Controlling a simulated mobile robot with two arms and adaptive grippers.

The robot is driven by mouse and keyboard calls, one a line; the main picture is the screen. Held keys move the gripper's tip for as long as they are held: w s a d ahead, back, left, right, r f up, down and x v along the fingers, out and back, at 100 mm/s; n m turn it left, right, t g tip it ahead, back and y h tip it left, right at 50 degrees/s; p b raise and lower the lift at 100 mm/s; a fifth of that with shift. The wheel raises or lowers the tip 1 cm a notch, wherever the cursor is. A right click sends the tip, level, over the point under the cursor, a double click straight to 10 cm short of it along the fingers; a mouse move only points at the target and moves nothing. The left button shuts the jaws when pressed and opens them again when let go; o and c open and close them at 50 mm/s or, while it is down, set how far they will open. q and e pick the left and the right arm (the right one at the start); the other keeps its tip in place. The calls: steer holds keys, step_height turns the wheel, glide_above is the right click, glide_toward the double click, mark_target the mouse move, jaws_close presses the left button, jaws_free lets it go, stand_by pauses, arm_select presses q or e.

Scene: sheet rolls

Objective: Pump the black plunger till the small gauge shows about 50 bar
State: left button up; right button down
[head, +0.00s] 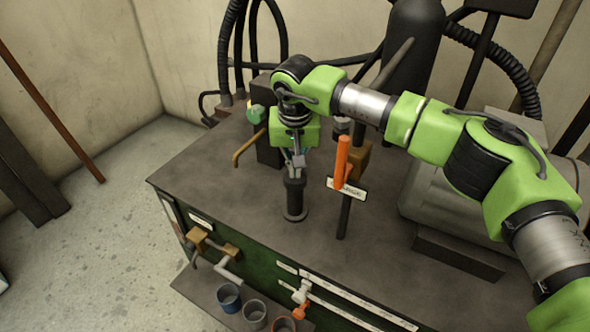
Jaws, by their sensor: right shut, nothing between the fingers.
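The black plunger (294,198) stands upright on the dark cabinet top, its flanged base resting on the surface. My right gripper (296,170) points down just over the plunger's top. Its fingers are shut with nothing between them. I cannot tell whether the fingertips touch the plunger. The small gauge's face cannot be made out, so I read no pressure. My left gripper is not in view.
An orange handle (342,162) rises beside a small white label plate (347,188), right of the plunger. A brass-coloured bent pipe (248,147) lies to its left. Several cups (254,313) stand on a lower front shelf. The cabinet top's front left (215,183) is clear.

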steer(key=shift+s+f, duration=0.1)
steer(key=shift+f, duration=0.05)
steer(key=shift+w+p+v, duration=0.2)
steer(key=shift+p+v, duration=0.35)
steer(key=shift+v, duration=0.4)
steer(key=shift+w+p+v, duration=0.2)
steer(key=shift+p+v, duration=0.35)
steer(key=shift+v, duration=0.4)
steer(key=shift+w+p+v, duration=0.2)
steer(key=shift+p+v, duration=0.35)
steer(key=shift+v, duration=0.45)
steer(key=shift+w, duration=0.1)
